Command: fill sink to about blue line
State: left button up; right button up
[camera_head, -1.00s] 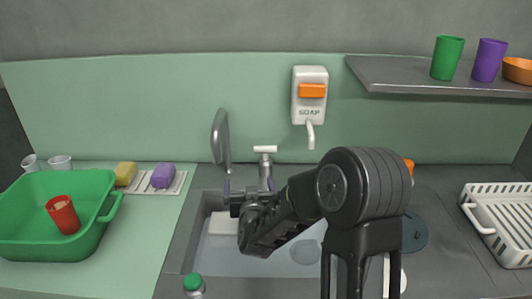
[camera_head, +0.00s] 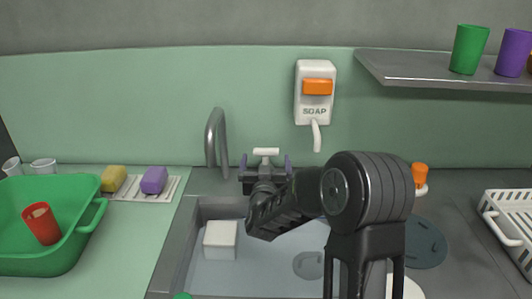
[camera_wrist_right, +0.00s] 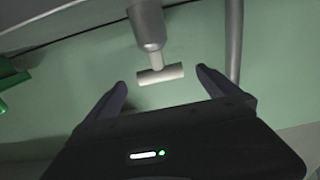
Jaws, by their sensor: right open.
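The grey sink (camera_head: 190,262) has a curved faucet spout (camera_head: 214,138) behind it. A white T-shaped tap handle (camera_head: 265,152) stands just right of the spout. My right gripper (camera_head: 265,162) is open, one finger on each side of the handle. In the right wrist view the handle's crossbar (camera_wrist_right: 160,75) lies between the open fingertips of the gripper (camera_wrist_right: 161,79), apart from both. No stream shows below the spout. I cannot make out a blue line or tell the water level; my right arm covers part of the sink. My left gripper is out of view.
A white block (camera_head: 220,240) and a grey round drain piece (camera_head: 308,265) are in the sink. A soap dispenser (camera_head: 315,92) hangs on the wall above. Left stand sponges (camera_head: 153,180) and a green tub (camera_head: 50,250) with a red cup. A white rack (camera_head: 510,225) is at right.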

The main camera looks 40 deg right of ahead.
aim_at(269, 155)
jog(key=x, duration=0.5)
jog(key=c, duration=1.1)
jog(key=shift+o, duration=0.2)
jog(key=n+t+y+b, duration=0.1)
jog(key=y+b, duration=0.1)
jog(key=b, duration=0.2)
jog(key=n+t+y+b, duration=0.1)
jog(key=n+y+b, duration=0.1)
jog(key=y+b, duration=0.1)
jog(key=shift+s+d+f+n+t+b, duration=0.15)
jog(key=shift+f+n+t+b, duration=0.2)
jog(key=shift+b, duration=0.55)
jog(key=shift+r+n+t+y+b, duration=0.1)
jog(key=shift+n+t+y+b, duration=0.15)
jog(key=shift+n+y+b, duration=0.5)
jog(key=shift+r+n+y, duration=0.2)
jog(key=shift+n+y, duration=0.1)
jog(key=shift+y, duration=0.55)
jog(key=o, duration=1.1)
jog(key=shift+c, duration=0.2)
